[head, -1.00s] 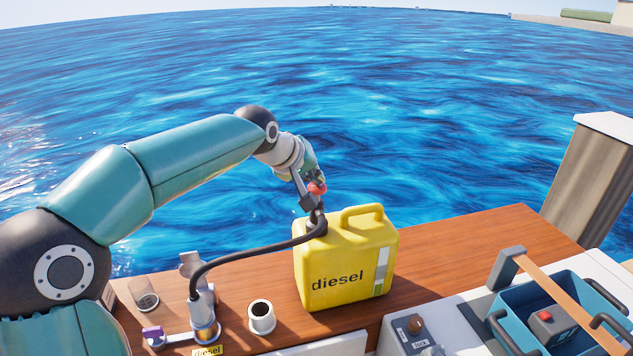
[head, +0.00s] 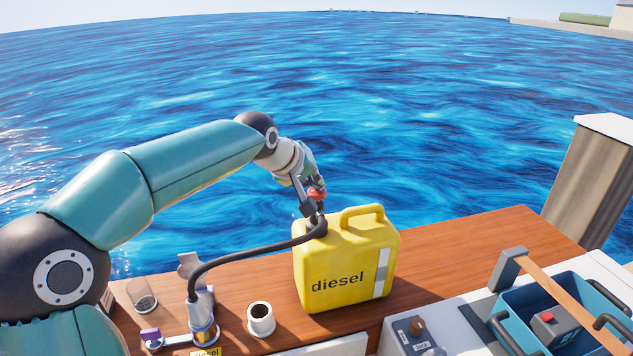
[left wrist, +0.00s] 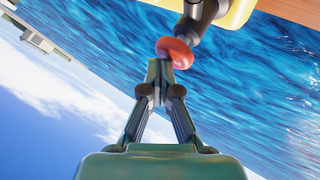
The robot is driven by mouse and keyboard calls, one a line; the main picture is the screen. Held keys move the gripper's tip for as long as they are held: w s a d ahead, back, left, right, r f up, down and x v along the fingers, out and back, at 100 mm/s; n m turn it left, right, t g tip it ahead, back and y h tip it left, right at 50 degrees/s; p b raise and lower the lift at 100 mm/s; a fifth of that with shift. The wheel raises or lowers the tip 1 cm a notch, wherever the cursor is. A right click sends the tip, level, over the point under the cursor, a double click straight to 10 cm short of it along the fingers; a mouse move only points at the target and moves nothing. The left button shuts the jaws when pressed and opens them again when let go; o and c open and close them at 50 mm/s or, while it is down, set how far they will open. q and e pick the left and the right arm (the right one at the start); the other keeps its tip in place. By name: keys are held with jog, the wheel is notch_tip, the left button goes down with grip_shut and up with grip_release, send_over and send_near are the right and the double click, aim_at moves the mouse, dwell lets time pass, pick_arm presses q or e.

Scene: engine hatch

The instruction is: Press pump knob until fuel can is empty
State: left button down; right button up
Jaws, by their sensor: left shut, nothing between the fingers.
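The yellow diesel can (head: 335,270) stands upright on the wooden deck, with a pale vertical strip (head: 382,272) on its right front edge; no green shows in it. A dark pump rises from its top, with a red knob (head: 317,193). The knob also shows in the left wrist view (left wrist: 175,53). My left gripper (head: 311,184) is shut and empty, its fingertips right at the knob, seemingly touching it. In the left wrist view the closed fingertips (left wrist: 160,72) meet the knob's near edge. My right gripper is out of view.
A black hose (head: 245,252) runs from the pump to a metal filler (head: 203,318) labelled diesel. A white open cup (head: 261,318) and a clear glass (head: 142,296) stand nearby. A blue tote (head: 570,318) and a grey switch box (head: 412,338) are at right. Water lies beyond the deck.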

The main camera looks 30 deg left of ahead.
aim_at(314, 191)
pick_arm(q)
jog(key=shift+f, duration=0.3)
jog(key=shift+r, duration=0.1)
jog(key=shift+r+p, duration=1.6)
jog(key=shift+r, duration=0.45)
notch_tip(314, 191, up, 5)
jog(key=p, duration=0.4)
